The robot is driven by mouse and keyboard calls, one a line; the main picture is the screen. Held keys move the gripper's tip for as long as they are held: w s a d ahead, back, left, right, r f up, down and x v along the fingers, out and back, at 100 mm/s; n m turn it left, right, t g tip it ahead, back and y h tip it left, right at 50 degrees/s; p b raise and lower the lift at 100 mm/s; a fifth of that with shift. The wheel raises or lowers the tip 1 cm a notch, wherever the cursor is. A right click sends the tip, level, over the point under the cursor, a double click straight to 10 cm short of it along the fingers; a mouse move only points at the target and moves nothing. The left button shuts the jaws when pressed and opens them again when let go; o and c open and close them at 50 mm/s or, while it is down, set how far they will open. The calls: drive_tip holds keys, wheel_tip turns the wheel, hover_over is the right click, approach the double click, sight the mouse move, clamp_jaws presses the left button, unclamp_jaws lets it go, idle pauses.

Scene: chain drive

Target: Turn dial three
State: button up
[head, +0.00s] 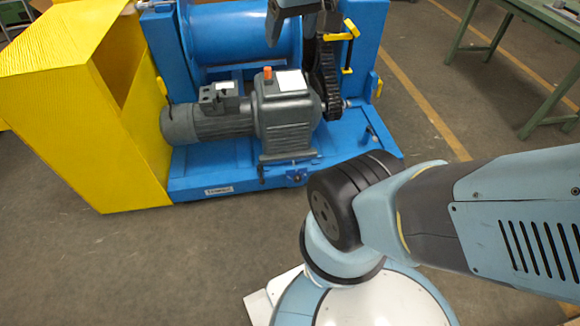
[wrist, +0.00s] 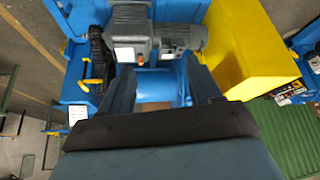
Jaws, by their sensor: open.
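No numbered dial can be made out in either view, so I cannot tell which part is dial three. The blue chain-drive machine (head: 230,178) carries a dark grey motor and gearbox (head: 285,120), with an orange cap on top. The motor also shows in the wrist view (wrist: 135,28). A dark chain (head: 326,80) runs beside the gearbox on the right. My gripper (wrist: 160,78) is open and empty, its two fingers apart above the machine in the wrist view. In the head view, its fingers show at the top edge (head: 290,30), in front of the blue drum (head: 225,35).
A large yellow guard box (head: 130,110) stands at the machine's left. Yellow handles (head: 342,36) stick up near the chain. A green workbench (head: 530,40) is at the upper right.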

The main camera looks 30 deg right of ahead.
drive_tip(key=shift+o, duration=0.5)
drive_tip(key=w+d+f+t, duration=0.1)
drive_tip(key=w+f, duration=0.1)
drive_tip(key=w, duration=1.4)
drive_tip(key=shift+d, duration=0.3)
drive_tip(key=w+d+f+t, duration=0.15)
drive_tip(key=w+f, duration=0.25)
drive_tip(key=w, duration=0.4)
drive_tip(key=w+d+f+g, duration=0.15)
drive_tip(key=w+f, duration=0.25)
drive_tip(key=w, duration=0.4)
drive_tip(key=w+d+f+t+h, duration=0.1)
drive_tip(key=w+d+f, duration=0.2)
drive_tip(key=w+f, duration=0.35)
drive_tip(key=w+d+f+t, duration=0.15)
drive_tip(key=w+f, duration=0.25)
drive_tip(key=f, duration=0.6)
drive_tip(key=w+d+f+h, duration=0.1)
drive_tip(key=w+d+f, duration=0.35)
drive_tip(key=f, duration=0.35)
drive_tip(key=m+t+h, duration=0.1)
drive_tip(key=t+h, duration=0.2)
approach(298, 180)
drive_tip(key=x, duration=0.9)
drive_tip(key=shift+w+f, duration=0.15)
drive_tip(key=shift+f, duration=0.1)
